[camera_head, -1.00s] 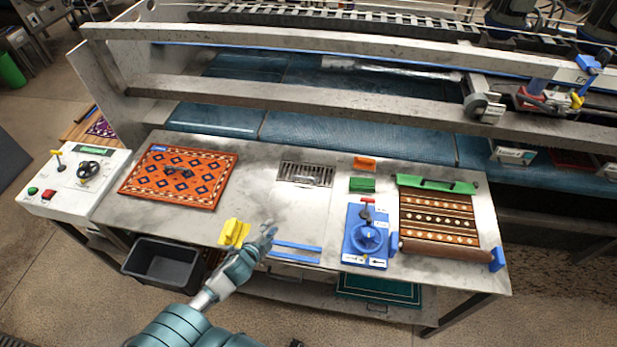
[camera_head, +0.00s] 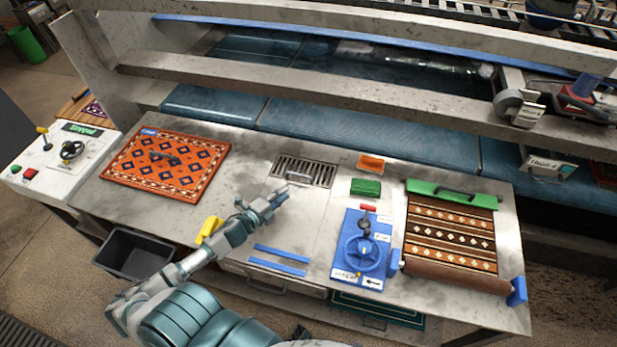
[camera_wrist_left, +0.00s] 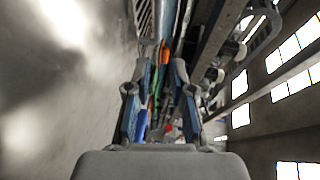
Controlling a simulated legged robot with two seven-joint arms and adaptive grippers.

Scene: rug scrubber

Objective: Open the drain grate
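The drain grate (camera_head: 305,169) is a slotted dark metal plate set flush in the grey worktop. It lies flat, with a small metal handle (camera_head: 299,177) at its front edge. My left gripper (camera_head: 280,197) is above the worktop, in front of and slightly left of the grate, and touches nothing that I can see. In the left wrist view its two fingers (camera_wrist_left: 160,72) stand apart with nothing held between them. Part of the grate (camera_wrist_left: 143,16) shows at the top of that view. My right gripper is not in view.
Right of the grate are an orange block (camera_head: 371,163), a green block (camera_head: 366,187) and a blue valve panel (camera_head: 362,250). Blue strips (camera_head: 279,260) lie in front. A yellow block (camera_head: 209,229) and an orange rug (camera_head: 166,165) are left. A steel beam (camera_head: 300,93) runs behind.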

